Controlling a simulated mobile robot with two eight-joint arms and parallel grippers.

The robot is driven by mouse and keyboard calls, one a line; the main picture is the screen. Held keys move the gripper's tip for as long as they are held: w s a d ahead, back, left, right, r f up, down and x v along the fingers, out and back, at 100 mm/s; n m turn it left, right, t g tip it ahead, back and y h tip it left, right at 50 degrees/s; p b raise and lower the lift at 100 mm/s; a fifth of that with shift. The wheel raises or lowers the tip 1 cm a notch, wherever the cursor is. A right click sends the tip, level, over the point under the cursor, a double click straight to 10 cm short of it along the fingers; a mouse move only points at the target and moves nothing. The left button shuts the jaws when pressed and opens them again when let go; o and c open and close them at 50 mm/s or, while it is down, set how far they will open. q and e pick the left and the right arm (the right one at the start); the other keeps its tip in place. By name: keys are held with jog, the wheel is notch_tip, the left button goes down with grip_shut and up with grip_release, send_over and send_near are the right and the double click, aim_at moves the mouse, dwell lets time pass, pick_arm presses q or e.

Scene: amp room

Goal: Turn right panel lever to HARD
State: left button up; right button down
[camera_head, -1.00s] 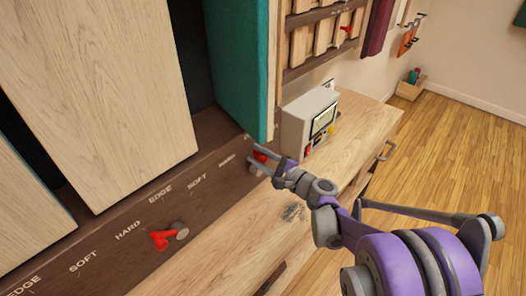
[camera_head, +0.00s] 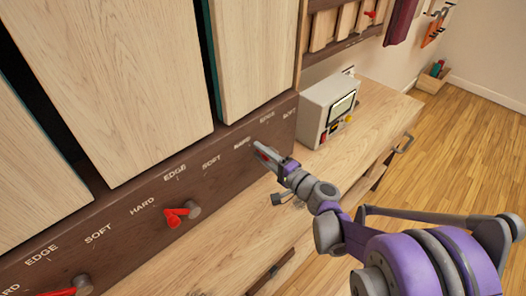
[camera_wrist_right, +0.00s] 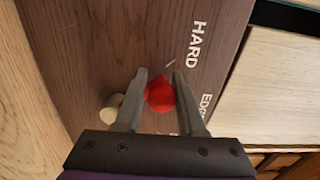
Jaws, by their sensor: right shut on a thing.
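The HARD label (camera_wrist_right: 198,45) and a small tick mark are just beyond the lever, with EDGE further right. A pale round knob (camera_wrist_right: 112,108) lies left of the fingers. The right panel (camera_head: 250,60) shows its wooden face. My left gripper is not in view.
Two more red levers, a middle one (camera_head: 175,217) and a lower left one (camera_head: 62,292), are on the same strip. A grey meter box (camera_head: 328,105) stands on the wooden bench (camera_head: 375,120) beyond my gripper. Wooden floor is open at right.

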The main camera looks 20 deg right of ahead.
jog(key=shift+d, duration=0.15)
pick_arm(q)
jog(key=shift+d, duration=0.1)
pick_arm(e)
jog(key=c, duration=0.6)
grip_release()
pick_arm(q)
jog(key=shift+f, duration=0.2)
pick_arm(e)
jog(key=v, duration=1)
jog(key=shift+s, duration=0.35)
jog(key=shift+d, duration=0.1)
